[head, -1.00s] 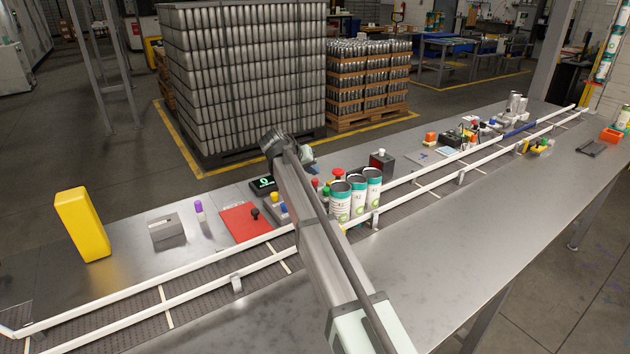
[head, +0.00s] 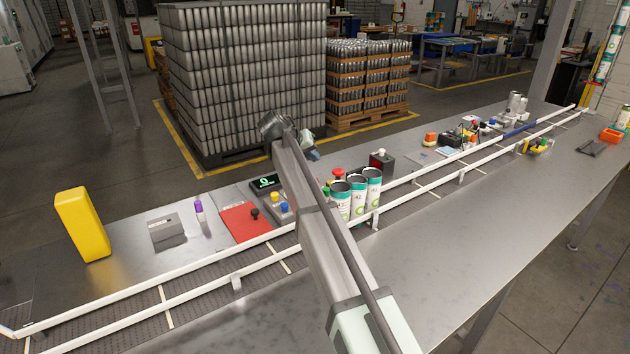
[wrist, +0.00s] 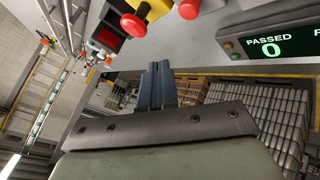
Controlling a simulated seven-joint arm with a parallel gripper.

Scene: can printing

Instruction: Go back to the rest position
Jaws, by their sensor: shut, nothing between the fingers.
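My gripper (head: 312,154) hangs at the far end of my arm, above the back edge of the bench in the head view. In the wrist view my gripper's two dark blue fingers (wrist: 158,85) are together, with nothing between them. Three open white-and-green cans (head: 357,195) stand upright in a group on the conveyor, to the right of my arm and apart from the gripper. Part of the bench behind my arm is hidden.
A display (head: 266,182) reading "PASSED 0" in the wrist view (wrist: 271,49) and red buttons (wrist: 133,26) are close by.

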